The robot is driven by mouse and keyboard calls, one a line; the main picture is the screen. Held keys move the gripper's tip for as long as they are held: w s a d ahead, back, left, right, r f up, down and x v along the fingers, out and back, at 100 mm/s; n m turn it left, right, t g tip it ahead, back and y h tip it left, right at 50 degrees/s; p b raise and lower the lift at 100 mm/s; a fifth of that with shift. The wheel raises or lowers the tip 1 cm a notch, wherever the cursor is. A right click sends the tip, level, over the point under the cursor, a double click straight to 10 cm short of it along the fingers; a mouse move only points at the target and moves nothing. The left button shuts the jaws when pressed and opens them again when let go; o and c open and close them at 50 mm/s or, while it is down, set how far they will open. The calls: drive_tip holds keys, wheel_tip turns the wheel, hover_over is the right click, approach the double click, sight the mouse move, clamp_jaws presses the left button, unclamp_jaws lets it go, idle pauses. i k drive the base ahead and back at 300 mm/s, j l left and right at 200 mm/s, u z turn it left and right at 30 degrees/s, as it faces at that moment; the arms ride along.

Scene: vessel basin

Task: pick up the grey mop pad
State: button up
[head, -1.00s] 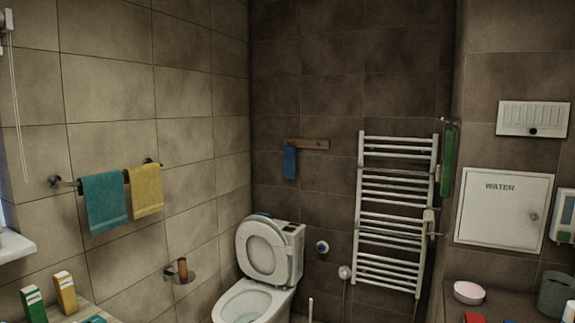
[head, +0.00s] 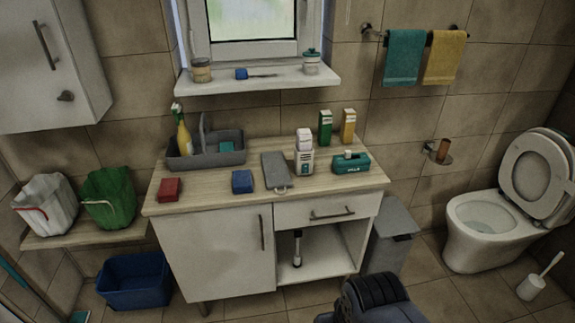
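A flat grey pad (head: 276,168), which looks like the mop pad, lies on the wooden countertop (head: 222,197) in the head view. It is long and narrow, with a small pale loop at its near end. It lies between a blue sponge-like block on its left and a white bottle on its right. Nothing covers it. A dark part of my arm shows at the bottom edge, well in front of the counter and apart from the pad. No gripper fingers show.
A grey caddy (head: 208,152), a blue block (head: 242,181), a red block (head: 169,188), a white bottle (head: 304,158) and a teal box (head: 351,162) share the counter. A grey bin (head: 396,238) stands at its right. A blue tub (head: 134,279) sits on the floor.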

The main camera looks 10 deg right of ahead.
sight(277, 175)
drive_tip(key=i+l+u, duration=0.3)
drive_tip(key=i, duration=0.4)
drive_tip(key=i+l+u, duration=0.3)
drive_tip(key=i+l, duration=0.35)
